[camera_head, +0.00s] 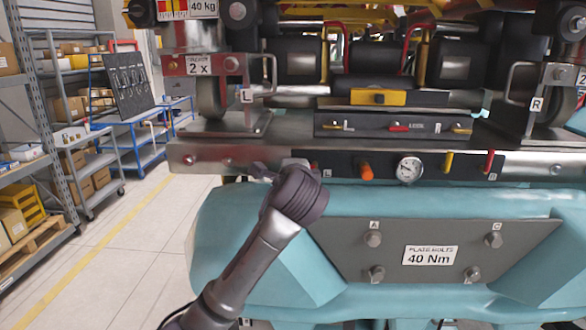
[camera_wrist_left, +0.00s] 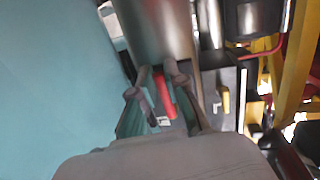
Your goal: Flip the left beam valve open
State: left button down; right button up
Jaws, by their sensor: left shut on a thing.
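A dark valve panel (camera_head: 340,160) runs along the beam above the teal body. Its L label shows just right of my left gripper (camera_head: 268,172), which covers the panel's left end in the head view. In the left wrist view a red lever (camera_wrist_left: 165,95) stands between the fingers of my left gripper (camera_wrist_left: 161,80), which is shut on it. The gripper hides this lever in the head view. At the panel's right end, a yellow lever (camera_head: 447,162) and another red lever (camera_head: 489,161) show. My right gripper is in neither view.
An orange knob (camera_head: 366,171) and a round gauge (camera_head: 409,170) sit on the panel right of my gripper. A grey bolted plate (camera_head: 335,240) lies below. Shelves (camera_head: 60,150) stand at the left, with clear floor (camera_head: 140,245) before them.

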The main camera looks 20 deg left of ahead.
pick_arm(q)
jog(key=shift+f, duration=0.15)
jog(key=c, duration=1.2)
grip_release()
jog(key=v, duration=1.1)
jog(key=shift+s+d, duration=0.2)
jog(key=shift+s, duration=0.3)
